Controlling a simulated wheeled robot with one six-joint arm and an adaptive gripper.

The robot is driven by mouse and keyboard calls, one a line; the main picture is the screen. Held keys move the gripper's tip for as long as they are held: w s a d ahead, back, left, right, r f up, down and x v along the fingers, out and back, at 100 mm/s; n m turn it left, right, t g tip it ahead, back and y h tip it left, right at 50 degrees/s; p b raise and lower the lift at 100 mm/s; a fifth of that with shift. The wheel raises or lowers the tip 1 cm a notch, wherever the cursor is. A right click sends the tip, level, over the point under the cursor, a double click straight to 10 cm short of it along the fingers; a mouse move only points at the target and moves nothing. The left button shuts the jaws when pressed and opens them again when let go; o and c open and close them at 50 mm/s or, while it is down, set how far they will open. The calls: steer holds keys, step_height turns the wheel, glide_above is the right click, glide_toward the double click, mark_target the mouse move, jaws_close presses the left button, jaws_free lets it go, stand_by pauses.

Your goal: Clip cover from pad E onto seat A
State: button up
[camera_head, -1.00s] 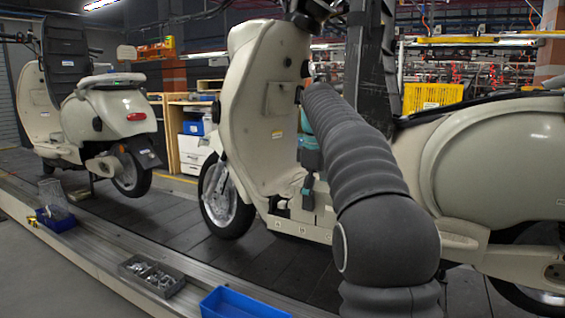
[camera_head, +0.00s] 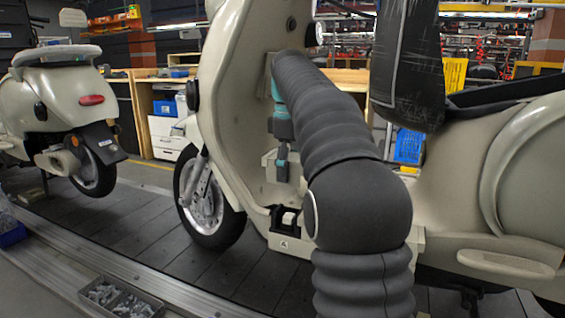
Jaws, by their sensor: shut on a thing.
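My gripper (camera_head: 282,165) is in the footwell of the near cream scooter, just behind its leg shield, pointing down. It is dark grey with teal parts, and my arm partly hides it. Its fingers are shut; a pale piece at the fingertips seems to be the cover, but its outline blends with the cream bodywork. Seat A (camera_head: 284,245) is a pale block marked A at the scooter's floor edge, with a black fixture and a small white part on top. It sits below my gripper, clearly apart from it. Pad E cannot be made out.
The near scooter's leg shield (camera_head: 232,110) stands left of my arm, its black-wrapped seat (camera_head: 410,65) to the right. A second scooter (camera_head: 72,95) stands at left on the slat conveyor (camera_head: 135,225). A grey parts tray (camera_head: 118,298) lies on the front rail.

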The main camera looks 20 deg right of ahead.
mark_target(290, 215)
steer(key=shift+s+f+b, duration=0.1)
steer(key=shift+f+b, duration=1.25)
steer(key=shift+f, duration=0.6)
steer(key=shift+d+r+p, duration=0.1)
steer(key=shift+p, duration=0.2)
steer(key=shift+f, duration=0.3)
steer(key=shift+f+b, duration=2.2)
steer(key=shift+f, duration=1.35)
steer(key=shift+f+p, duration=0.5)
steer(key=shift+f, duration=0.2)
steer(key=o, duration=1.2)
steer(key=shift+o, duration=0.2)
